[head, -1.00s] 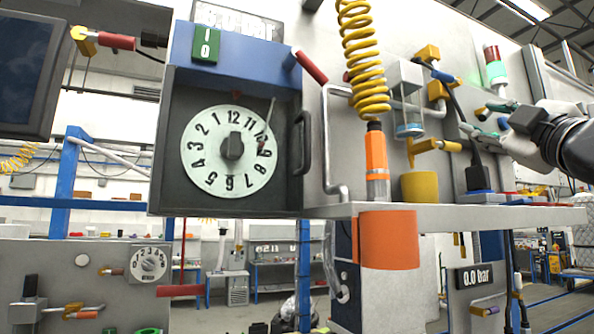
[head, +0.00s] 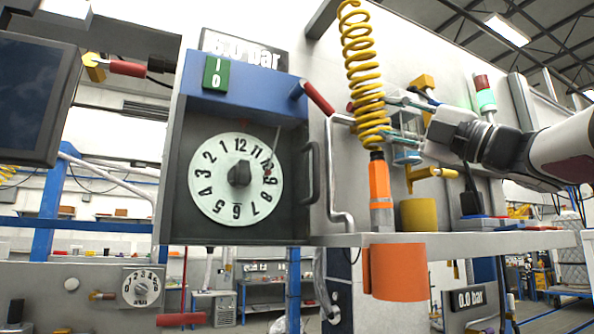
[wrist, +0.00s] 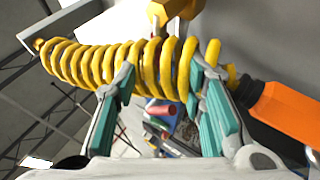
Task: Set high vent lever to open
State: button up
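No label naming the high vent lever is readable. A red-handled lever (head: 318,98) slants at the upper right corner of the dial box. Another red-handled lever (head: 128,68) points sideways at the upper left, beside the screen. My gripper (head: 392,121) is open, its teal-padded fingers apart and pointing left beside the yellow coiled hose (head: 363,75). In the wrist view, the open gripper (wrist: 160,105) has the coil (wrist: 120,62) running across its fingertips. Whether they touch the coil is unclear. Small red pieces between the fingers cannot be identified.
The coil ends in an orange nozzle (head: 379,182) beside a yellow cup (head: 419,213) on the shelf (head: 480,240). A bent grey pipe (head: 335,170) and the dial box (head: 237,178) stand to the left. Yellow fittings (head: 432,173) lie below my gripper.

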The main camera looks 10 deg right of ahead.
aim_at(363, 111)
jog(key=p+x, duration=0.1)
jog(key=x, duration=0.6)
jog(key=shift+p, duration=0.3)
jog(key=shift+c, duration=0.4)
grip_shut()
